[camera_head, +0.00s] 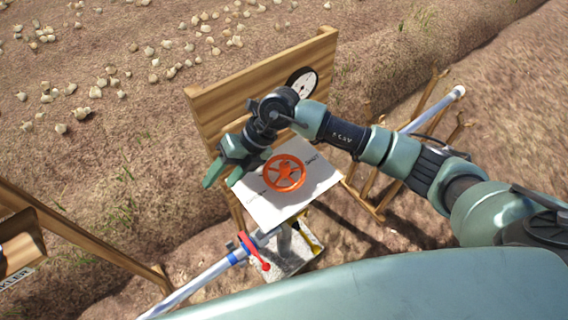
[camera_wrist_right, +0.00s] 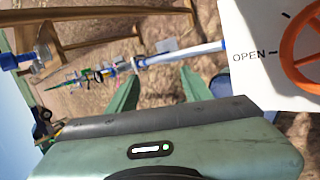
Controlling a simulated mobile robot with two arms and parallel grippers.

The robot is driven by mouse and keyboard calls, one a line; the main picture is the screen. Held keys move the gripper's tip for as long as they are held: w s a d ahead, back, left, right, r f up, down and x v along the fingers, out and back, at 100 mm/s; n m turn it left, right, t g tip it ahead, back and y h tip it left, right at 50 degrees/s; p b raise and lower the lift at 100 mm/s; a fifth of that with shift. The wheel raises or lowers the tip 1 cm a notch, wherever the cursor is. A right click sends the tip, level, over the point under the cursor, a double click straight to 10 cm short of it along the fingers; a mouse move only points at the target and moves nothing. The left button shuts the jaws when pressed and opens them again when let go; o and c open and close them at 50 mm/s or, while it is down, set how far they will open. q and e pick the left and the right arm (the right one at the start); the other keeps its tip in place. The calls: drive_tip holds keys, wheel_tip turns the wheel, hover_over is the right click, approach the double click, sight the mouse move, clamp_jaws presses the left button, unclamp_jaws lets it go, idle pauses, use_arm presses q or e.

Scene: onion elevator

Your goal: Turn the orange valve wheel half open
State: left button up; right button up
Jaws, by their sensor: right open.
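The orange valve wheel (camera_head: 284,173) sits on a white panel (camera_head: 262,207) with printed marks, in the middle of the head view. In the right wrist view the wheel (camera_wrist_right: 303,48) shows in part at the right edge, beside the word OPEN and a tick mark. My right gripper (camera_head: 213,180) is just left of the panel in the head view, apart from the wheel. Its two fingers (camera_wrist_right: 157,88) show spread and empty in the wrist view. The wheel's angle against the marks is hard to read. My left gripper is not in view.
A wooden board (camera_head: 225,97) with a round black-and-white dial (camera_head: 302,82) stands behind the panel. A pipe with a red handle (camera_head: 252,250) runs below it. Wooden rails (camera_head: 85,240) stand at left. Onions lie on the soil behind.

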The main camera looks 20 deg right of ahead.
sight(285, 164)
drive_tip(key=w+d+h, duration=0.1)
drive_tip(key=d+h, duration=0.1)
drive_tip(key=d, duration=0.3)
drive_tip(key=w+d+f+h, duration=0.1)
drive_tip(key=w+d+h, duration=0.1)
drive_tip(key=d, duration=0.4)
drive_tip(key=w+d+f+m+h, duration=0.1)
drive_tip(key=d+h, duration=0.2)
drive_tip(key=d, duration=0.2)
drive_tip(key=shift+w+d+f+h, duration=0.2)
drive_tip(key=shift+w+d+h, duration=0.05)
drive_tip(key=shift+w+h, duration=0.15)
drive_tip(key=shift+d+f+p, duration=0.1)
drive_tip(key=shift+f+p, duration=0.2)
drive_tip(key=shift+p, duration=0.05)
wheel_tip(285, 164, down, 6)
drive_tip(key=shift+f+p, duration=0.1)
drive_tip(key=shift+p, duration=0.9)
drive_tip(key=shift+f, duration=0.4)
clamp_jaws()
